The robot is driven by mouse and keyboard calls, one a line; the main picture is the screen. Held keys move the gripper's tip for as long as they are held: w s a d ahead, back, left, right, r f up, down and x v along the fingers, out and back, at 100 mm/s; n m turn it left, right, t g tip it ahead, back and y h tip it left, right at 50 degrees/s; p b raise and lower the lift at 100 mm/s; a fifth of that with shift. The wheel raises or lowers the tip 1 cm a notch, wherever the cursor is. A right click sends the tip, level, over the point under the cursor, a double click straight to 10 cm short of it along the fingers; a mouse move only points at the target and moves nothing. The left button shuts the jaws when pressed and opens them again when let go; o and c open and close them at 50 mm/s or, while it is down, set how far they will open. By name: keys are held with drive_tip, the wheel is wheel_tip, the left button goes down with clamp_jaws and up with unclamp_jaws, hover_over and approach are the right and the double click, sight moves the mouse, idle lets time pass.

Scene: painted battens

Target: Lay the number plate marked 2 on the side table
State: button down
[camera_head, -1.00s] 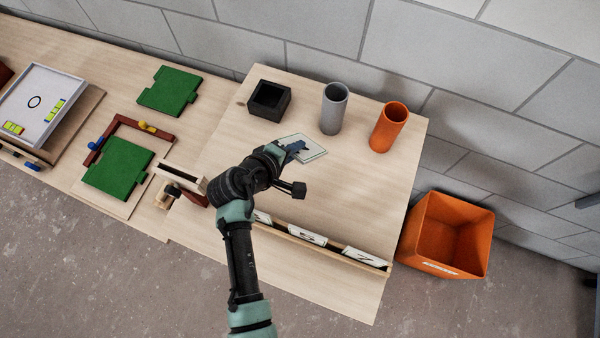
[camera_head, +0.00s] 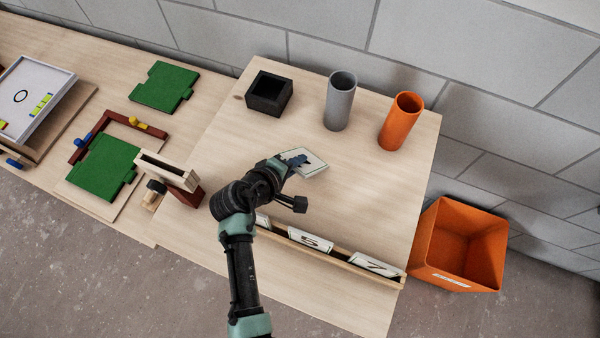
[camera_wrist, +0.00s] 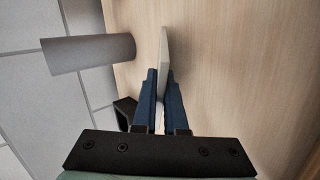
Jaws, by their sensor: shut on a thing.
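My gripper (camera_head: 296,161) has its blue fingers shut on a white number plate (camera_head: 312,163), held over the middle of the wooden table with the tubes. A dark mark shows on the plate, but the fingers cover part of it and I cannot read the number. In the wrist view the plate (camera_wrist: 164,50) is seen edge-on between the fingertips (camera_wrist: 160,85). A wooden rack (camera_head: 340,264) along the table's front holds plates marked 5 (camera_head: 311,240) and 7 (camera_head: 375,266), and another mostly hidden by my arm. I cannot tell which surface is the side table.
A black open box (camera_head: 269,93), a grey tube (camera_head: 340,102) and an orange tube (camera_head: 400,122) stand at the table's back. An orange bin (camera_head: 458,246) is off its right side. Green boards (camera_head: 164,87) and a white tray (camera_head: 35,97) lie to the left. The table's right middle is clear.

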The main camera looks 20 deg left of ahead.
drive_tip(key=shift+r, duration=0.1)
drive_tip(key=c, duration=1.1)
unclamp_jaws()
drive_tip(key=shift+c, duration=0.2)
drive_tip(key=p+v, duration=0.6)
drive_tip(key=v, duration=0.2)
wheel_tip(320, 180, up, 8)
drive_tip(key=s+p, duration=0.2)
drive_tip(key=p, duration=0.6)
drive_tip(key=shift+a, duration=0.3)
